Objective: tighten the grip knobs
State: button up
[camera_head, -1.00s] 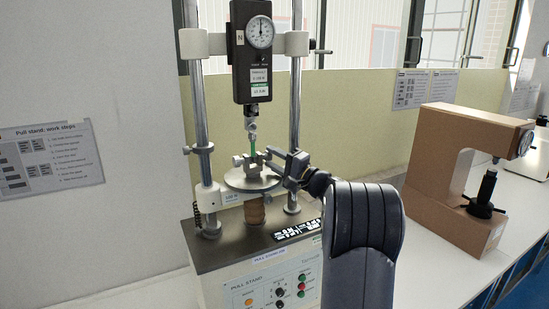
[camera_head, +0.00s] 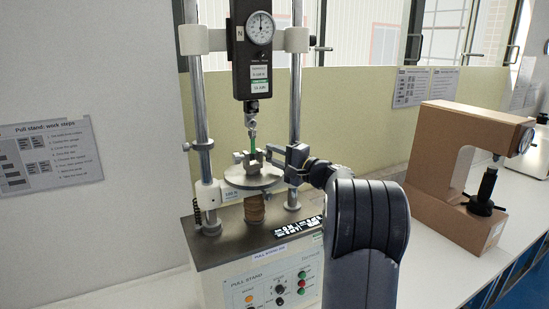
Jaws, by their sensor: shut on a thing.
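The pull stand (camera_head: 225,255) stands on the bench, with a force gauge (camera_head: 250,70) between its two columns. A small metal grip (camera_head: 243,160) sits on the round plate (camera_head: 250,178) below the gauge. A thin green piece (camera_head: 253,140) runs upright between the upper hook (camera_head: 252,110) and this grip. My gripper (camera_head: 270,151) reaches in from the right at the height of the grip. It is shut on a small part at the grip's right side, which looks like a grip knob; my fingers mostly hide it. Any other knob is too small to make out.
The right column (camera_head: 295,100) rises close behind my gripper. A control panel (camera_head: 275,287) with buttons faces front. A brown hardness tester (camera_head: 445,150) stands to the right on the white bench, with free room between.

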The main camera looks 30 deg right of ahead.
jog(key=m+g, duration=0.1)
jog(key=g, duration=0.1)
jog(key=r+g+h, duration=0.1)
jog(key=g, duration=0.1)
jog(key=shift+w+m+g, duration=0.1)
jog(key=shift+m+g, duration=0.2)
jog(key=shift+m, duration=0.1)
jog(key=shift+w+r+m+g+h+p, duration=0.15)
jog(key=shift+m+g+h, duration=0.15)
jog(key=shift+g, duration=0.75)
jog(key=shift+w+r+m+g+h+p, duration=0.1)
jog(key=shift+r+m+g+h+p, duration=0.15)
jog(key=shift+g, duration=0.8)
jog(key=shift+f+g, duration=0.1)
jog(key=shift+g, duration=0.6)
jog(key=o, duration=0.7)
